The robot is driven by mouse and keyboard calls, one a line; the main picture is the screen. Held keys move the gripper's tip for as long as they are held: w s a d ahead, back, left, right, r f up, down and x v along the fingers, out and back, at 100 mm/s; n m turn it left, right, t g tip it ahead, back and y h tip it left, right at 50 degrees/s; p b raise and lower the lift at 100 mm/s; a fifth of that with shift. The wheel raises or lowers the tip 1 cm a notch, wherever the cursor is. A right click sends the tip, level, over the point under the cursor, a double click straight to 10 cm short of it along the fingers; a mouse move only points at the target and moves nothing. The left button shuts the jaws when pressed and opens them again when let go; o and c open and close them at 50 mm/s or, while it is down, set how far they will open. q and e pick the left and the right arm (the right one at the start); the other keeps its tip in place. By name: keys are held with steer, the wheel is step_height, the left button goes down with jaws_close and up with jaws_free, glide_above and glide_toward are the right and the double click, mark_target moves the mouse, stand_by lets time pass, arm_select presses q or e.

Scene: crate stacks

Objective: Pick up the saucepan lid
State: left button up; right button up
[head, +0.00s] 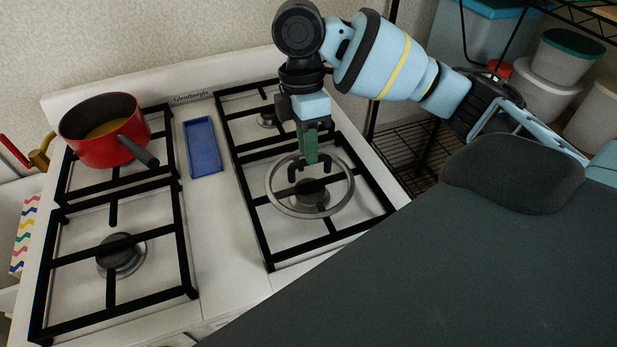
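The saucepan lid (273,201) is a round, see-through lid with a silver rim and a dark arched handle. It lies on the front right burner grate, and the burner shows through it. My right gripper (311,158) points down from above, with its green fingertip close to the lid's handle. I see the fingers edge-on, so I cannot tell whether they are open or whether they touch the handle. My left gripper is not in view.
A red saucepan (88,146) with yellowish contents stands on the back left burner. A blue tray (202,146) lies between the grates (187,243). The front left burner is clear. Lidded containers (565,55) stand at the right on a wire rack.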

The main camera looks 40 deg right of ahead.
mark_target(310, 172)
steer(key=f, duration=0.2)
steer(key=s+f, duration=0.1)
steer(key=f, duration=0.1)
steer(key=shift+w+r, duration=0.1)
jaws_close()
steer(key=shift+r, duration=0.2)
